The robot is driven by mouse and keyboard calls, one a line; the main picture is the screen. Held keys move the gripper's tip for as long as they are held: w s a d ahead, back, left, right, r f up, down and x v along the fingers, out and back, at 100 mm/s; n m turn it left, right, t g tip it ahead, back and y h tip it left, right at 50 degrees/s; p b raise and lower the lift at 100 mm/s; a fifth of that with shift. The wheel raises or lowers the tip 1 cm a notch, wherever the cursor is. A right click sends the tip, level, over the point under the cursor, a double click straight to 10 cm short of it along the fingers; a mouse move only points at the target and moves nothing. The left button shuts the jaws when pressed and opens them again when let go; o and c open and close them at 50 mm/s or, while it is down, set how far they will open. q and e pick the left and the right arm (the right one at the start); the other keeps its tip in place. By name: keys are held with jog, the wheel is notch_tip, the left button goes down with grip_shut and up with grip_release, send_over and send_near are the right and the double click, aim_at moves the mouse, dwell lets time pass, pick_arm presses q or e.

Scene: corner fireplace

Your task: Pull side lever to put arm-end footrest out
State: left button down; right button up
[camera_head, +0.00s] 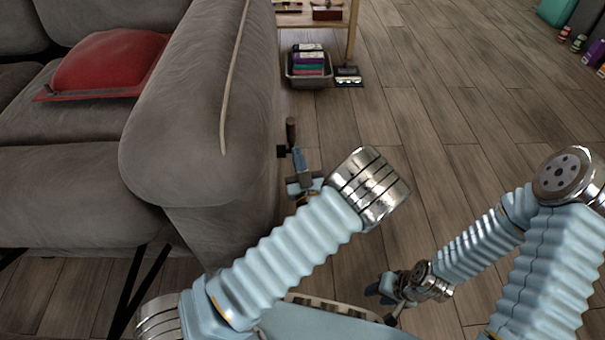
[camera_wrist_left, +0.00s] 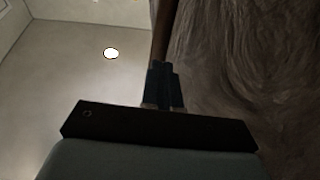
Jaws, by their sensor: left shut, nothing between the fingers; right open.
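The grey sofa (camera_head: 200,110) fills the left of the head view, with its padded arm facing my arms. A side lever with a brown upright handle (camera_head: 291,131) sticks out from the outer side of that arm on a dark mount (camera_head: 282,151). My left gripper (camera_head: 298,153) is shut and empty, its fingertips close to the lever's lower part; I cannot tell whether they touch. In the left wrist view the shut fingers (camera_wrist_left: 163,86) point toward the brown handle (camera_wrist_left: 164,30), beside the sofa fabric (camera_wrist_left: 235,70). My right gripper (camera_head: 386,292) is open and empty, low over the floor.
A red cushion (camera_head: 108,62) lies on the sofa seat. Dark struts (camera_head: 140,288) show below the sofa front. A grey basket (camera_head: 309,72) stands by a wooden shelf (camera_head: 345,30) at the back.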

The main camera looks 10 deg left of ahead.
aim_at(292, 132)
pick_arm(q)
jog(key=x, duration=0.5)
dwell(0.3)
